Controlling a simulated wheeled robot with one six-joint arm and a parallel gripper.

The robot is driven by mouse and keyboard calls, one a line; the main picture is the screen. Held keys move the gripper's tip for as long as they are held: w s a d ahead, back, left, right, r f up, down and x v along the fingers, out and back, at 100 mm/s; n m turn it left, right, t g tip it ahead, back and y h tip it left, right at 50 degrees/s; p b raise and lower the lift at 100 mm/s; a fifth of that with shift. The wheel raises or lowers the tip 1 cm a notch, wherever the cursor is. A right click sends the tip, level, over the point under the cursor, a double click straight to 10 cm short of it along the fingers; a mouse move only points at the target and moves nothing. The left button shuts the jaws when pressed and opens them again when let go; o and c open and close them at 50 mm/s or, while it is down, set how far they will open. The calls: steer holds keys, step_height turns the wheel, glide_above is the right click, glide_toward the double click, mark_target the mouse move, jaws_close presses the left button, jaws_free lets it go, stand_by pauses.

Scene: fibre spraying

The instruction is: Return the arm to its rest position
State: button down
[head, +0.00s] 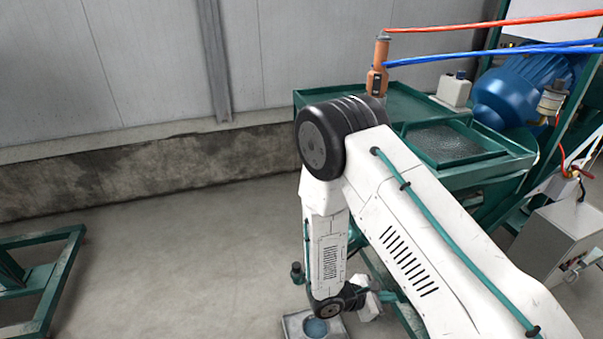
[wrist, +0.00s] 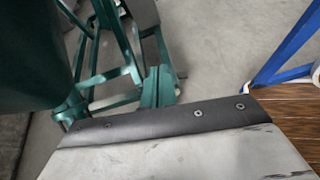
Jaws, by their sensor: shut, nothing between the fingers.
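My white arm (head: 405,215) fills the middle and lower right of the head view. It rises from the lower right to a black elbow joint (head: 325,140), then its forearm (head: 328,245) hangs down to a dark wrist joint (head: 335,303) near the bottom edge. I cannot make out the gripper's fingers in the head view. The wrist view shows no fingers either. It looks down on a pale panel with a dark bolted edge, with floor beyond.
A green workbench (head: 468,178) stands behind my arm, with an orange-brown spray tool (head: 377,68) upright on it. A blue motor (head: 515,92) is at the right. A green frame (head: 40,280) stands at the lower left. The floor (head: 190,235) between is clear. A blue frame (wrist: 288,50) shows in the wrist view.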

steer(key=s+d+r+m+y, duration=0.1)
steer(key=s+r+m+y, duration=0.3)
steer(key=r, duration=1)
steer(key=s+d+r+m+g+y, duration=0.1)
steer(key=s+r+m+y, duration=0.3)
steer(key=s+r+m, duration=0.5)
steer(key=s+d+r+m+y, duration=0.1)
steer(key=s+r+m+y, duration=0.3)
steer(key=r, duration=1.6)
steer(key=shift+s+r+m+g+y, duration=0.35)
steer(key=shift+s+m, duration=1.05)
steer(key=shift+s, duration=0.5)
